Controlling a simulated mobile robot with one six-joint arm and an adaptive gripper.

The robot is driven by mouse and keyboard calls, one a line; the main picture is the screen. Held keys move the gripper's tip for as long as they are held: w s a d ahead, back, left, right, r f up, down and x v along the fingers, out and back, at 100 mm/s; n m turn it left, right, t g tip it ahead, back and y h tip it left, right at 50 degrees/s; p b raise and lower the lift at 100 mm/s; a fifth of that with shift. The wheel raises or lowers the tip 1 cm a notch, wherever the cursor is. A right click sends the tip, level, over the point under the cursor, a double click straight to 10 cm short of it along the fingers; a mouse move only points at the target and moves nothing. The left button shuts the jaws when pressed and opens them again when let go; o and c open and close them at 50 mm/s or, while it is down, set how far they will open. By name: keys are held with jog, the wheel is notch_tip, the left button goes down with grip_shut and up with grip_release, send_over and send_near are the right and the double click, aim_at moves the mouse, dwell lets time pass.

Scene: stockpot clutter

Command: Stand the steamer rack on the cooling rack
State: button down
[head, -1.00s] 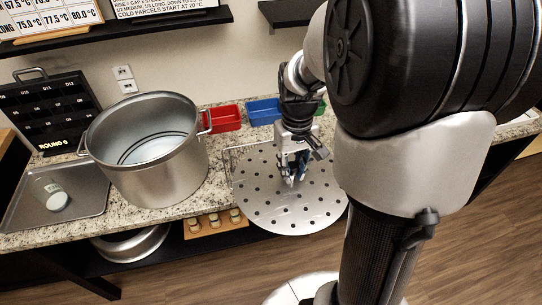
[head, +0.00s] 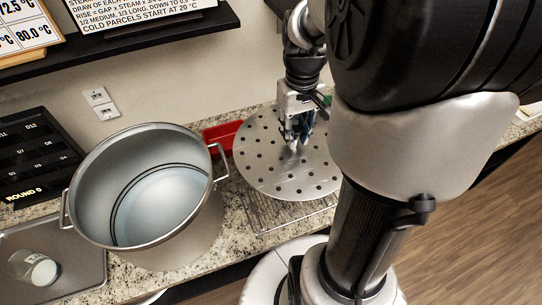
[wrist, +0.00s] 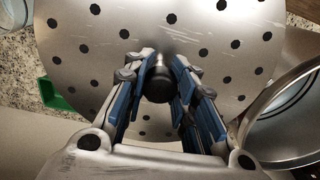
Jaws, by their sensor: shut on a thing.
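The steamer rack (head: 262,172) is a round metal plate with many dark holes. In the wrist view the steamer rack (wrist: 110,40) fills the upper middle, with a dark knob at its centre. My gripper (head: 298,140) is shut on that knob; in the wrist view its blue-padded fingers (wrist: 158,80) stand on either side of it. The plate looks roughly level and appears raised over the cooling rack (head: 262,218). That cooling rack is a wire grid on the counter; only its front part shows, and the plate hides the rest.
A large stockpot (head: 190,235) stands open and close to the left of the plate; its handle nearly meets the plate's edge in the head view. A red bin (head: 218,134) is behind. A metal tray (head: 80,275) with a small jar (head: 38,268) lies far left.

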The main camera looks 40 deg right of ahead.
jog(key=shift+w+f, duration=0.15)
jog(key=shift+f, duration=0.15)
notch_tip(320, 180, down, 19)
jog(key=b, duration=0.6)
jog(key=shift+f, duration=0.2)
jog(key=shift+r, duration=0.1)
jog(key=c, duration=1.8)
grip_release()
jog(key=shift+f+b, duration=0.25)
jog(key=shift+b, duration=0.05)
jog(key=shift+c, duration=0.2)
jog(key=o, duration=0.5)
jog(key=shift+r, duration=0.1)
